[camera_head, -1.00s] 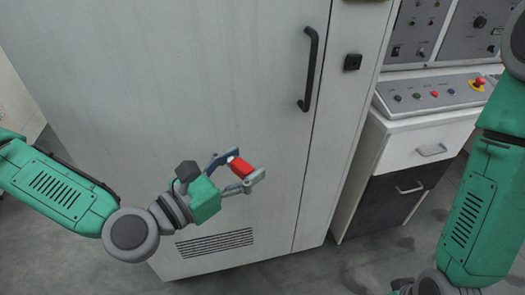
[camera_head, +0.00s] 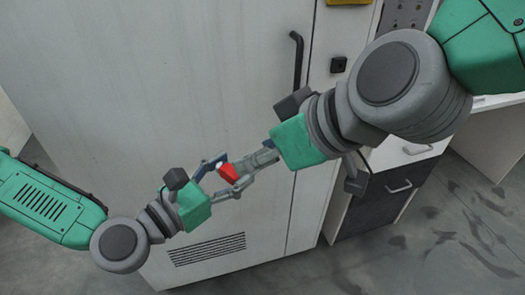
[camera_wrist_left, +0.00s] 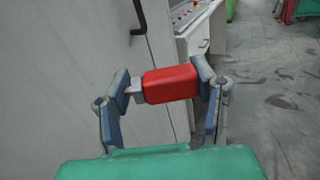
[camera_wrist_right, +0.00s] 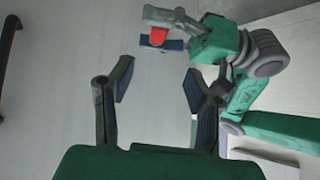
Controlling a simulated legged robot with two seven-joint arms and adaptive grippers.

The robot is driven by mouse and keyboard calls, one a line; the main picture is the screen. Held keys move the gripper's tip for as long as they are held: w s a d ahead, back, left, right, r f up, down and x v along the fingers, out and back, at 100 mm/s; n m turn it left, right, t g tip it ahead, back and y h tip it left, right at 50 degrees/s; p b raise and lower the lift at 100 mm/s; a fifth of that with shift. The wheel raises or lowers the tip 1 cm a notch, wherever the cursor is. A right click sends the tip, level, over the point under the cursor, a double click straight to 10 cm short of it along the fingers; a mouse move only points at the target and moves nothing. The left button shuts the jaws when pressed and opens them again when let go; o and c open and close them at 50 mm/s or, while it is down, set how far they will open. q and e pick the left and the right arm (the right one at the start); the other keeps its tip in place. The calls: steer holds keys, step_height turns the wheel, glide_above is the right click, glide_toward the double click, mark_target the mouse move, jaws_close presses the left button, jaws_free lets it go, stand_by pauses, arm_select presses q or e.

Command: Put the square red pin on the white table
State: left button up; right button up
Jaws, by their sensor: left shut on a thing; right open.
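The red square pin (camera_head: 227,172) is a red block held between the fingers of my left gripper (camera_head: 224,175). In the left wrist view the pin (camera_wrist_left: 170,84) lies crosswise between both pads, with a grey stub at its left end. My right gripper (camera_head: 264,158) points at the pin from the right in the head view. In the right wrist view its fingers (camera_wrist_right: 158,88) are open and empty, with the pin (camera_wrist_right: 159,35) and left gripper beyond them, apart. I cannot make out the white table for certain.
A large pale cabinet (camera_head: 130,90) with a dark handle (camera_head: 297,60) and a vent (camera_head: 207,249) stands right behind the grippers. A drawer unit (camera_head: 397,186) stands to the right, partly hidden by my right arm. Grey floor (camera_head: 450,240) is clear at lower right.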

mark_target(227, 169)
steer(key=x, duration=1.1)
steer(key=shift+w+a+f, duration=0.2)
steer(key=shift+a+f, duration=0.05)
steer(key=shift+f, duration=0.05)
